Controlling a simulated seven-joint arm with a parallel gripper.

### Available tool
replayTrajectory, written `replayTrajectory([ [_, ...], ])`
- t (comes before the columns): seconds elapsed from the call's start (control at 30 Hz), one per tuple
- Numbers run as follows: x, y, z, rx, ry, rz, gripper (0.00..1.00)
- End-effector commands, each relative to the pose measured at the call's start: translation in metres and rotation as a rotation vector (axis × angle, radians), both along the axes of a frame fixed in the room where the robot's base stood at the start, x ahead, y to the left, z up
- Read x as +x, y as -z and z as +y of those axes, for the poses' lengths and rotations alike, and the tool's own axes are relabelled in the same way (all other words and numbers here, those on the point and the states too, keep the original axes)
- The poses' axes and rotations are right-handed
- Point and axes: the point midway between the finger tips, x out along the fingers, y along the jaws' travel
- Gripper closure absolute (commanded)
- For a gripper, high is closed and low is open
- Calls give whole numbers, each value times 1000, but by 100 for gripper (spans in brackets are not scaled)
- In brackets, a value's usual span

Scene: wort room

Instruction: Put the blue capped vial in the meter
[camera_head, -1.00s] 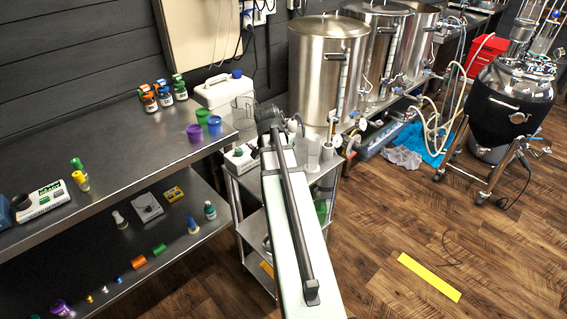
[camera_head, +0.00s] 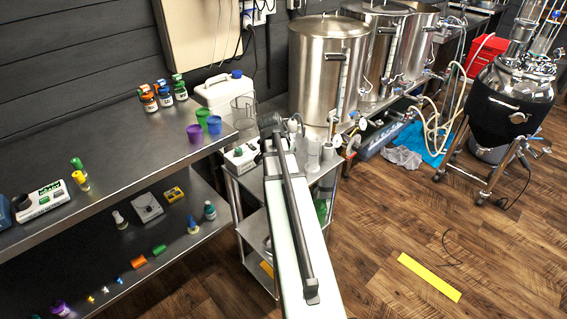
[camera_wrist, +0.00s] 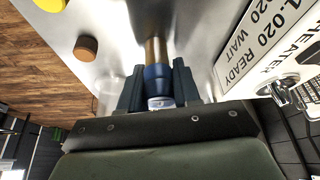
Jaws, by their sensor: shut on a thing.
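The blue capped vial (camera_wrist: 157,84) is between the fingers of my gripper (camera_wrist: 158,78) in the wrist view. The fingers are shut on its blue cap, and its amber-brown body (camera_wrist: 155,48) extends away over a shiny metal surface. A white device (camera_wrist: 275,55) with printed words such as READY and WAIT is close on the right in the wrist view, apart from the vial. It looks like the small white box (camera_head: 240,158) on the cart in the head view. My arm hides the gripper and vial in the head view. I see no opening in the device.
In the wrist view a brown round cap (camera_wrist: 87,47) and a yellow thing (camera_wrist: 50,4) are left of the vial. The steel cart (camera_head: 232,185) also holds clear containers (camera_head: 314,155). Steel kettles (camera_head: 325,70) stand behind.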

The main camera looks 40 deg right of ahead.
Motion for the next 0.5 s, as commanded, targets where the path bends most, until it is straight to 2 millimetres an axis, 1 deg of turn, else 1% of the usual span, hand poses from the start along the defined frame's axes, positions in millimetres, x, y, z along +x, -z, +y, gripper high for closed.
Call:
replayTrajectory([
  [0.03, 0, 0, 0, 0, 0, 0, 83],
  [0.2, 0, 0, 0, 0, 0, 0, 99],
  [0.5, 0, -3, 0, 0, 0, 0, 100],
])
